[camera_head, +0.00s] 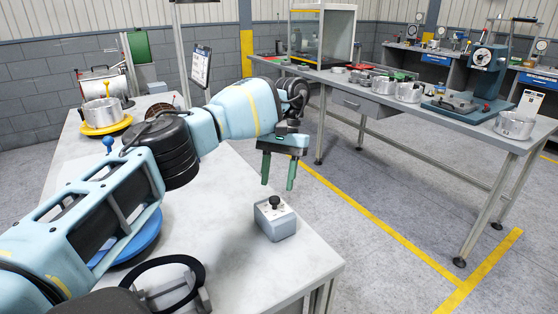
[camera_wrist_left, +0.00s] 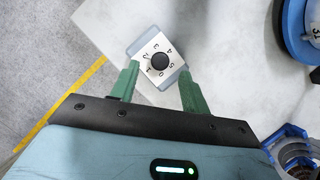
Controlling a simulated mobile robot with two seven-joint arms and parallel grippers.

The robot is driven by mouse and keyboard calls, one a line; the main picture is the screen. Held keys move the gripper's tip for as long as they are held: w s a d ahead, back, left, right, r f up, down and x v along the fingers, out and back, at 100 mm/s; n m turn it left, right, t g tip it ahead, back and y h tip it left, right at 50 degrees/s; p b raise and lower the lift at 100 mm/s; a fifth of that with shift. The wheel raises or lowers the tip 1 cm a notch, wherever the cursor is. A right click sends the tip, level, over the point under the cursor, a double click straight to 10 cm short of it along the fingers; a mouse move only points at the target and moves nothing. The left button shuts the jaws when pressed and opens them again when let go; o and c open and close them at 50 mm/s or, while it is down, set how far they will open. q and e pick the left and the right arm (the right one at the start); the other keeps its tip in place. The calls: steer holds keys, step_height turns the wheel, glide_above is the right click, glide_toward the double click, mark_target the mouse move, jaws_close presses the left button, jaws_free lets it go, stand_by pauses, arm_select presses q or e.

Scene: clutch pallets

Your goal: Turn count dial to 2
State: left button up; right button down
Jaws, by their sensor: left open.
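The count dial is a small light-grey box (camera_head: 274,222) with a black knob (camera_head: 274,203) on top, near the right edge of the near table. In the left wrist view the dial box (camera_wrist_left: 136,46) has numbers in a ring around its black knob (camera_wrist_left: 159,61). I cannot tell which number the knob points at. My left gripper (camera_head: 278,186) is open and empty, its green fingers pointing down above the box. In the left wrist view the left gripper (camera_wrist_left: 159,74) has its fingertips on either side of the knob, apart from it.
The near table (camera_head: 215,250) is clear around the dial box. A metal pot (camera_head: 103,112) on a yellow disc stands at its far left, and a blue disc (camera_head: 140,240) lies under my arm. A second workbench (camera_head: 400,99) with metal parts stands across the aisle.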

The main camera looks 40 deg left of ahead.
arm_select(q)
steer(key=shift+v, duration=2.15)
